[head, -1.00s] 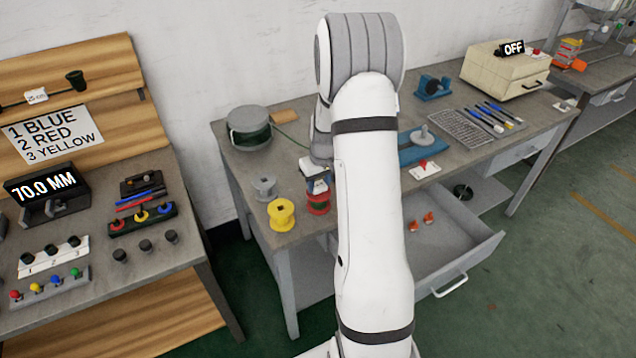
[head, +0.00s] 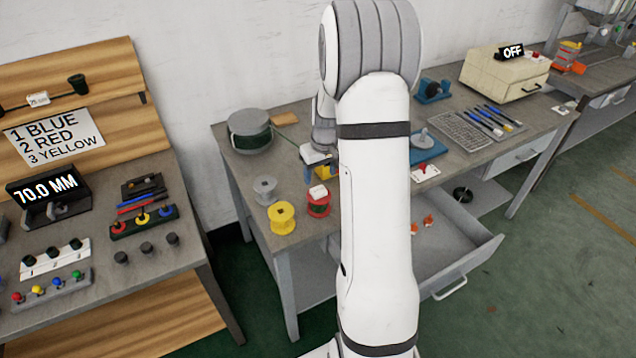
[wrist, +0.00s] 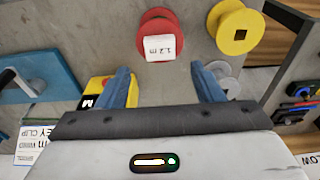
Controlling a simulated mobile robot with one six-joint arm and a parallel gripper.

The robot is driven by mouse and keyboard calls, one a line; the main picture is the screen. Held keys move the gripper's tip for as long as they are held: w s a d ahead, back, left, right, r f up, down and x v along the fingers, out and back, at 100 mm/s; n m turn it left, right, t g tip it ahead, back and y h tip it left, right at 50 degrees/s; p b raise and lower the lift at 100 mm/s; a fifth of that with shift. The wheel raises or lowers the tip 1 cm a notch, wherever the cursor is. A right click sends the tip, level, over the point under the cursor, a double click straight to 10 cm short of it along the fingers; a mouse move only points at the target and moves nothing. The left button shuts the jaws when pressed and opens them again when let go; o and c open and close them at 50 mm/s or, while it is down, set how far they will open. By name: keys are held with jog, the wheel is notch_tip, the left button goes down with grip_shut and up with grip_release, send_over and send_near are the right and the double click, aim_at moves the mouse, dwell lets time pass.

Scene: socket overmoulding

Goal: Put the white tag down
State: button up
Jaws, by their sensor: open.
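The white tag (head: 319,191) lies on top of the red spool (head: 319,206) on the middle table. In the wrist view the tag (wrist: 160,47) reads "1.2 m" and rests over the red spool (wrist: 157,20). My gripper (wrist: 164,75) is open and empty, its two blue fingers apart, with the tag beyond the fingertips and between their lines. In the head view my gripper (head: 312,160) is partly hidden by my arm, above and behind the red spool.
A yellow spool (head: 282,217) and a grey spool (head: 264,189) stand left of the red one. A yellow and black block (wrist: 97,92) lies by the left finger. A cable drum (head: 249,131) stands at the back left. An open drawer (head: 455,255) juts out below.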

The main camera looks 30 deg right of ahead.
notch_tip(320, 180, up, 7)
jog(key=s, duration=0.1)
jog(key=s+a+r, duration=0.7)
jog(key=s+a, duration=0.2)
jog(key=s+a+r, duration=0.1)
jog(key=s+a, duration=0.2)
jog(key=s, duration=0.4)
jog(key=s+a+r+t, duration=0.1)
jog(key=s+a, duration=0.3)
jog(key=s, duration=0.4)
jog(key=shift+s+a+b, duration=0.2)
jog(key=shift+a+b, duration=0.1)
